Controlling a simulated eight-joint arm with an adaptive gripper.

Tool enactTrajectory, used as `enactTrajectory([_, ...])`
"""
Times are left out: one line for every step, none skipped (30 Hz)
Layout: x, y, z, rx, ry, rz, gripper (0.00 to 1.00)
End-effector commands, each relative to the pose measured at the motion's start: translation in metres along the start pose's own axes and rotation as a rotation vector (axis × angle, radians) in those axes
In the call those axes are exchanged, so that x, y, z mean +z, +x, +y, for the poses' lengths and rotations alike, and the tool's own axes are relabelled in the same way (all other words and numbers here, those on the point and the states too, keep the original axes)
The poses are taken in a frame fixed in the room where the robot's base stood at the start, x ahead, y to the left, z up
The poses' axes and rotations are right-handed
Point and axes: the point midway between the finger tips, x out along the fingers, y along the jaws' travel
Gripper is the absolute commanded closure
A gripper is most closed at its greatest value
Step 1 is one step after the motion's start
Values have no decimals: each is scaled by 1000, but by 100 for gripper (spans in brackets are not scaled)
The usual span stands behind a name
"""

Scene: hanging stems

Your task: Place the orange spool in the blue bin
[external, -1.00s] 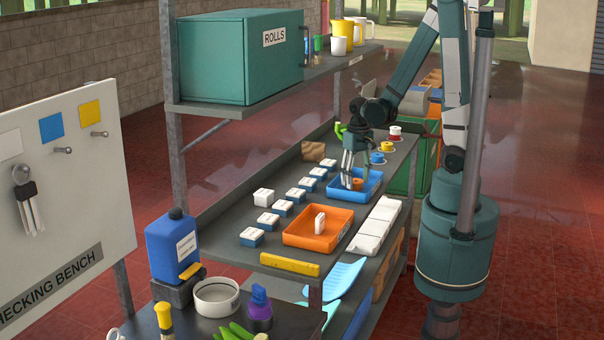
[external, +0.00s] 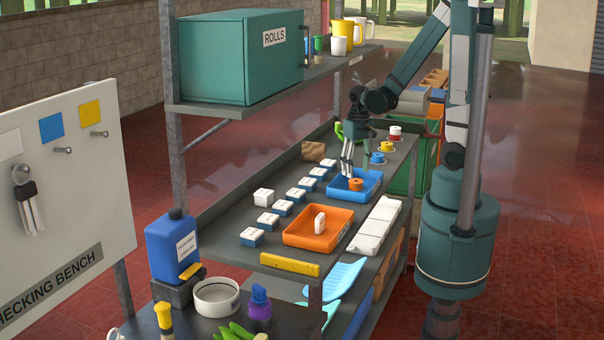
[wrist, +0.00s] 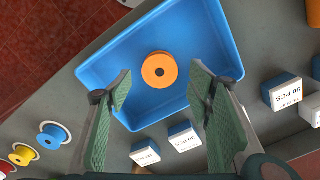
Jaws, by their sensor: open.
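The orange spool (external: 356,184) lies inside the blue bin (external: 372,190) on the bench. In the wrist view the spool (wrist: 160,70) rests flat on the floor of the blue bin (wrist: 100,70), apart from its walls, with its dark centre hole facing up. My gripper (external: 357,166) is above the bin, and its fingers are spread. In the wrist view my gripper (wrist: 160,85) is open, with a green finger on each side and nothing between the tips that touches them.
An orange tray (external: 300,240) with a white item stands in front of the bin. Several blue-and-white boxes (external: 283,208) line the left. Blue (external: 377,158), yellow (external: 386,147) and red (external: 395,134) spools stand behind. White blocks (external: 375,226) lie along the right edge.

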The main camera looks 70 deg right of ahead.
Motion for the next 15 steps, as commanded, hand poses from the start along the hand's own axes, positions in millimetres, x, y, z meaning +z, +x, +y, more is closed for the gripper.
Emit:
enactTrajectory([0, -6, 0, 0, 0, 0, 49])
enactTrajectory([0, -9, 0, 0, 0, 0, 49])
enactTrajectory([0, -13, 0, 0, 0, 0, 49])
enactTrajectory([1, -16, 0, 0, 0, 0, 49])
enactTrajectory([1, -18, 0, 0, 0, 0, 49])
enactTrajectory([0, -22, 0, 0, 0, 0, 49])
enactTrajectory([0, -26, 0, 0, 0, 0, 49])
enactTrajectory([0, -29, 0, 0, 0, 0, 49])
enactTrajectory([1, -32, 0, 0, 0, 0, 49])
enactTrajectory([0, -36, 0, 0, 0, 0, 49])
enactTrajectory([0, -39, 0, 0, 0, 0, 49])
enactTrajectory([0, -43, 0, 0, 0, 0, 49])
enactTrajectory([1, -46, 0, 0, 0, 0, 49])
enactTrajectory([1, -49, 0, 0, 0, 0, 49])
enactTrajectory([0, -53, 0, 0, 0, 0, 49])
